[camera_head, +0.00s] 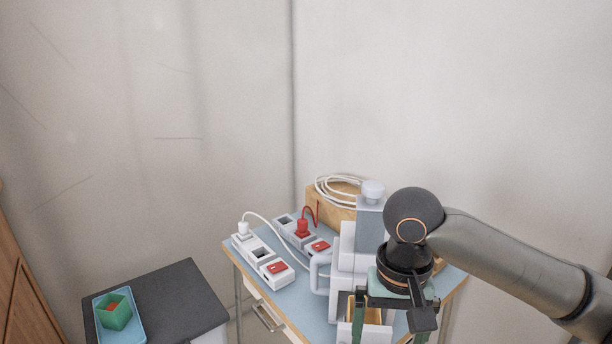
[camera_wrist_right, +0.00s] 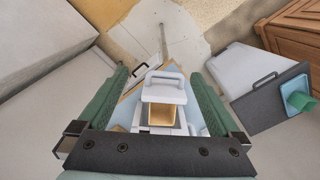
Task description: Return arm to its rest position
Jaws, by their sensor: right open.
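My right arm (camera_head: 520,262) comes in from the right in the head view. My right gripper (camera_head: 393,306) points down over the right part of the blue-topped table (camera_head: 290,300). In the right wrist view, its two green fingers (camera_wrist_right: 160,92) stand wide apart, with nothing held between them. Below and between them is a white machine-like object (camera_wrist_right: 163,92) with a handle and a tan, open-looking front. In the head view this white object (camera_head: 347,245) is partly hidden behind the gripper. My left gripper is in neither view.
White power strips (camera_head: 262,257) with a red plug (camera_head: 302,228) and cables lie on the table's left. A wooden box (camera_head: 325,206) with coiled white cable stands behind. A dark-topped cabinet (camera_head: 175,295) at left holds a blue tray (camera_head: 137,325) and green box (camera_head: 115,314). Walls are close behind.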

